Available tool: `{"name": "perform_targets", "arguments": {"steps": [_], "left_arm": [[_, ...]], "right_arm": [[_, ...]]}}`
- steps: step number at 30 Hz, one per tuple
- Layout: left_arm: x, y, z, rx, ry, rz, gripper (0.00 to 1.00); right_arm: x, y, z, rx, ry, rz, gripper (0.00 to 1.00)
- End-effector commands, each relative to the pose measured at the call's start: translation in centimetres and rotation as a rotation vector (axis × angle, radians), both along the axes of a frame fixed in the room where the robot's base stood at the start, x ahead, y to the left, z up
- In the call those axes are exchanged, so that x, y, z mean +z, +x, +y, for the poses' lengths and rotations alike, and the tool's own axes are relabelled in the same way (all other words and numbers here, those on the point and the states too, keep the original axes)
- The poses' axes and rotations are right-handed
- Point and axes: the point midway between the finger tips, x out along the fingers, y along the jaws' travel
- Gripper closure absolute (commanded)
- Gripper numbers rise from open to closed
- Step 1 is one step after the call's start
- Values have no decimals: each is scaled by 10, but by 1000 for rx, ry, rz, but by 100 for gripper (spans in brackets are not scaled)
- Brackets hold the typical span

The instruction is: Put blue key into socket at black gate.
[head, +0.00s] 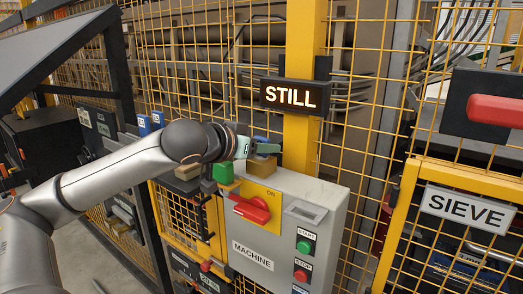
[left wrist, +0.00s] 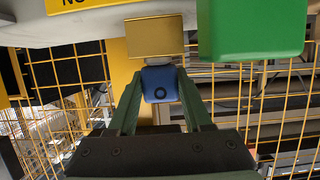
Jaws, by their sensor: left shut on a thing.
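My left gripper (head: 264,149) is over the top of the grey machine box. In the left wrist view, its fingers (left wrist: 160,88) are shut on a blue key (left wrist: 161,83). A brass-coloured block (left wrist: 154,38) lies right beyond the key; I cannot tell whether the key sits in it or only touches it. In the head view, the brass block (head: 262,167) stands on the box below the fingers. The key is mostly hidden there. At the left a dark-framed mesh panel (head: 117,50) stands, with a dark labelled box (head: 92,125); its socket cannot be made out. My right gripper is out of view.
A green block (head: 223,173) stands beside the brass one. The box (head: 325,195) has a red handle (head: 252,210) at ON and START and STOP buttons. A lit STILL sign (head: 291,96) hangs behind. A yellow-framed SIEVE gate (head: 466,208) is at right. Mesh fencing closes the back.

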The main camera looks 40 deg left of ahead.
Motion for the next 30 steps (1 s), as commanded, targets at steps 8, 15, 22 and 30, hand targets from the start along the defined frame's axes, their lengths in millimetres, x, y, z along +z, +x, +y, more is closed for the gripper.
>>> {"name": "perform_targets", "arguments": {"steps": [8,15,22,30], "left_arm": [[0,0,0,-1,0,-1,100],[1,0,0,-1,0,-2,100],[8,0,0,0,3,-3,100],[43,-4,-4,-1,7,-5,100]], "right_arm": [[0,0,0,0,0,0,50],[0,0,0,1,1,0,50],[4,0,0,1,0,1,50],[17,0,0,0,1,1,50]]}}
